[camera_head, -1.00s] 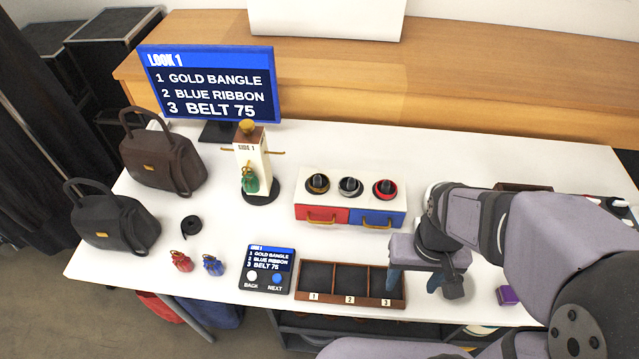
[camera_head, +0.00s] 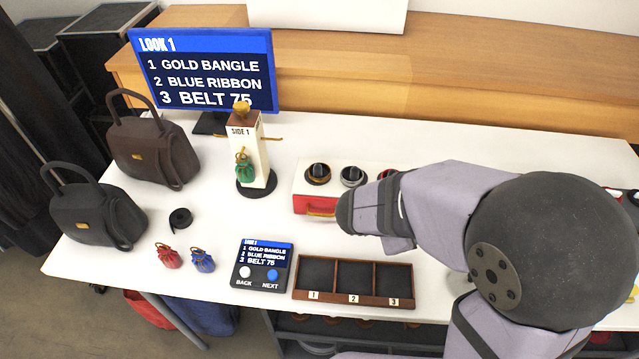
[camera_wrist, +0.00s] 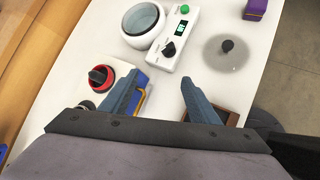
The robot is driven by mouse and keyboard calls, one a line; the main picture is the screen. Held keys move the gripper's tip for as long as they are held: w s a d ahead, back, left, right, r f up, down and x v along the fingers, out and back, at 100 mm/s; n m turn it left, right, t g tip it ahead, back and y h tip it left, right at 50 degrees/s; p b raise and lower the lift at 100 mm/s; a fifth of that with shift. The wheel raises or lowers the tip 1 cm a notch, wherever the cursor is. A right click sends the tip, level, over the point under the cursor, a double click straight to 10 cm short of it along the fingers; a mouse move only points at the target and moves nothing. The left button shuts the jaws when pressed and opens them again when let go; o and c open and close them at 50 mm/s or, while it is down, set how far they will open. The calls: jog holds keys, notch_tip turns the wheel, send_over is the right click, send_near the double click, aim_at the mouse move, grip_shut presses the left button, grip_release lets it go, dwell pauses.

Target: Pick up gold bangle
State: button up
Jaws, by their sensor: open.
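The likely gold bangle is the gold ring (camera_head: 317,174) around a black knob on top of the white two-drawer box (camera_head: 300,183), at the left of a row. A silver ring (camera_head: 353,176) circles the middle knob. A red ring, mostly behind my arm in the head view, shows around its knob in the wrist view (camera_wrist: 101,77). My gripper (camera_wrist: 160,97) is open and empty, its blue-grey fingers apart near the blue-drawer end of the box. The gold ring is not visible in the wrist view. My arm hides the fingers in the head view.
A three-compartment tray (camera_head: 352,298) lies in front, beside a button panel (camera_head: 262,264). A stand (camera_head: 258,150) with a green pouch (camera_head: 244,168) is left of the box. The wrist view shows a white device (camera_wrist: 178,40), a round vessel (camera_wrist: 143,25) and a clear disc (camera_wrist: 226,53).

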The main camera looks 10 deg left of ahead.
jog(key=w+a+f+n+t+y+b, duration=0.1)
jog(key=w+a+n+t+b, duration=0.15)
jog(key=a+n, duration=0.3)
jog(key=w+a+n+t+y+b, duration=0.1)
jog(key=w+a+n+t+y, duration=0.1)
jog(key=w+a+n+t, duration=0.3)
jog(key=n+y+b, duration=0.2)
jog(key=n+y, duration=0.1)
jog(key=n, duration=0.2)
send_near(319, 172)
jog(key=w, duration=0.2)
jog(key=shift+f+p+x, duration=0.2)
jog(key=shift+p+x, duration=0.15)
jog(key=shift+x, duration=1.4)
jog(key=shift+f+p+x, duration=0.15)
jog(key=shift+p+x, duration=0.15)
jog(key=shift+x, duration=1.45)
jog(key=shift+s, duration=0.15)
jog(key=c, duration=0.8)
